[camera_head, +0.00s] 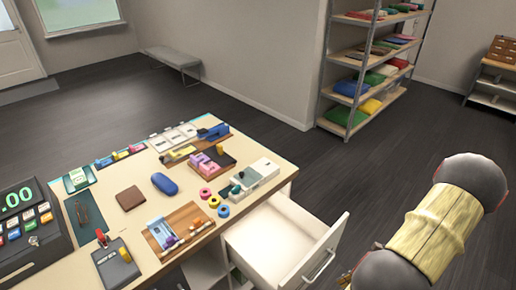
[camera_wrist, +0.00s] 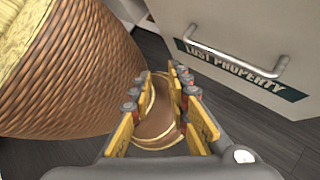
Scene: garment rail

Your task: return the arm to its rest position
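My gripper (camera_wrist: 160,78) shows in the wrist view with its two yellow-padded fingers apart. A brown rounded thing with pale yellow trim (camera_wrist: 158,122) shows in the gap between the fingers. It seems to lie beyond them, and I cannot tell what it is. In the head view, part of my arm (camera_head: 445,225) is at the right, over the floor and to the right of the open drawer. My gripper itself is outside the head view.
A white drawer (camera_head: 278,240) stands open from the counter (camera_head: 110,187). A drawer front labelled LOST PROPERTY (camera_wrist: 235,72) with a metal handle is close at the upper right of the wrist view. Shelves (camera_head: 335,98) stand behind; the floor between is clear.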

